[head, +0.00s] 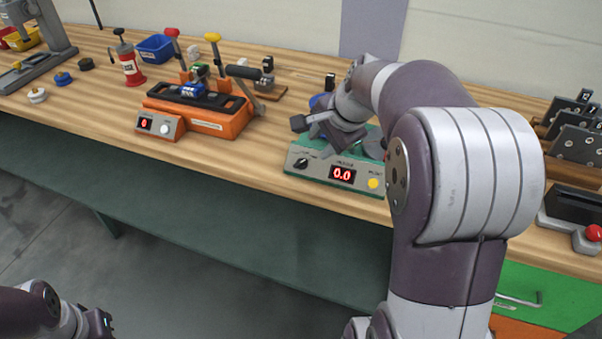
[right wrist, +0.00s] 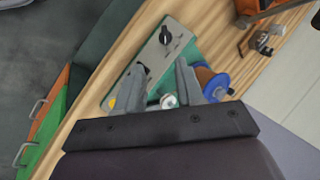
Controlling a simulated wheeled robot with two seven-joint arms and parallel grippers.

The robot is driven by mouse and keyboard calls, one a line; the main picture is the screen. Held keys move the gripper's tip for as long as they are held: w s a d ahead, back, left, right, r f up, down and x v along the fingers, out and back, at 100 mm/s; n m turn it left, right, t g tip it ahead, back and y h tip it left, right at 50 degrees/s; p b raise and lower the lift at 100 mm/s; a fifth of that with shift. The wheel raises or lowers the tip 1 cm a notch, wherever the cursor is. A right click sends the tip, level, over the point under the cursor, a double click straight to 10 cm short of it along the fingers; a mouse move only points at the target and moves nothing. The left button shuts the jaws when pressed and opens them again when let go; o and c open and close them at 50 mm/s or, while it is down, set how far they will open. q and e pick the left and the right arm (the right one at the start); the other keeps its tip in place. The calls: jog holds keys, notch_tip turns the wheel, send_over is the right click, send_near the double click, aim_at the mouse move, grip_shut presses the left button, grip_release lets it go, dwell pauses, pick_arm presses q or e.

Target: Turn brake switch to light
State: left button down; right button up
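The brake switch is a black rotary knob (head: 301,163) at the left end of the front panel of a green machine (head: 330,184). The knob also shows in the right wrist view (right wrist: 166,36), with a small scale beside it; its labels are too small to read. My right gripper (head: 316,136) is above the machine, close to the knob but apart from it. In the right wrist view its two fingers (right wrist: 160,68) are spread with nothing gripped, and the knob lies beyond their tips. My left gripper (head: 104,323) is low at the left, away from the bench; its fingers are unclear.
The machine has a red display (head: 342,173) reading 0.0 and a yellow button (head: 373,183). A copper spool with blue flanges (right wrist: 212,85) stands beside the right finger. An orange device (head: 200,118) sits to the left. Bare wood lies between it and the machine.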

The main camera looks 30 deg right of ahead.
aim_at(302, 161)
jog(key=x, duration=0.6)
jog(key=b+x, duration=0.1)
jog(key=x, duration=0.4)
jog(key=shift+w+f, duration=0.15)
jog(key=shift+w, duration=0.35)
jog(key=shift+w+a+f, duration=0.1)
jog(key=shift+w+f, duration=0.2)
pick_arm(q)
jog(key=shift+w+a+f, duration=0.15)
jog(key=shift+f, duration=0.3)
jog(key=shift+w+a+f, duration=0.1)
jog(key=shift+f, duration=0.3)
pick_arm(e)
jog(key=shift+s, duration=0.1)
